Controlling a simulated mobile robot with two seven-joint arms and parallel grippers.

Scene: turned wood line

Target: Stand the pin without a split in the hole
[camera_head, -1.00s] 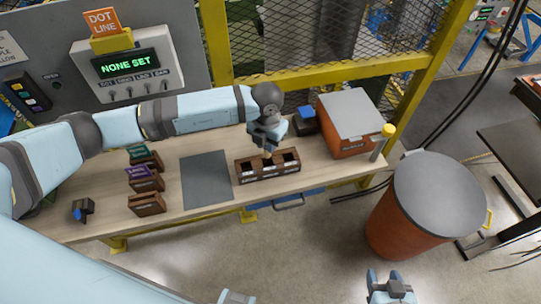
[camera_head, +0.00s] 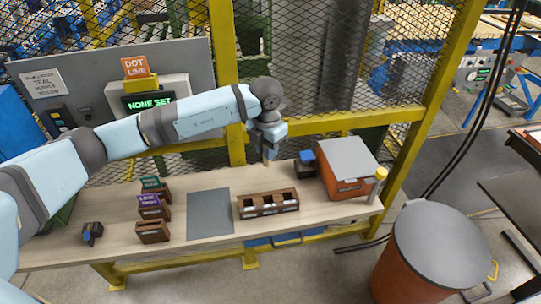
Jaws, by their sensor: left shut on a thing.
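My left gripper (camera_head: 268,147) is shut on a small, pale wooden piece (camera_head: 268,158) that looks like a pin, pointing down. Whether it has a split is too small to tell. The gripper holds it above and behind a brown wooden tray (camera_head: 244,211) with three compartments, apart from it. The tray has small pale labels on its front, and what lies inside is hard to make out. The hole cannot be picked out for certain. My right gripper is not in view.
A bare grey mat (camera_head: 209,213) lies left of the tray. Brown boxes with a teal card (camera_head: 150,183) and a purple card (camera_head: 149,199) stand further left. An orange box with a grey lid (camera_head: 345,158), a dark blue-topped box (camera_head: 307,157) and a yellow-topped post (camera_head: 380,173) stand right.

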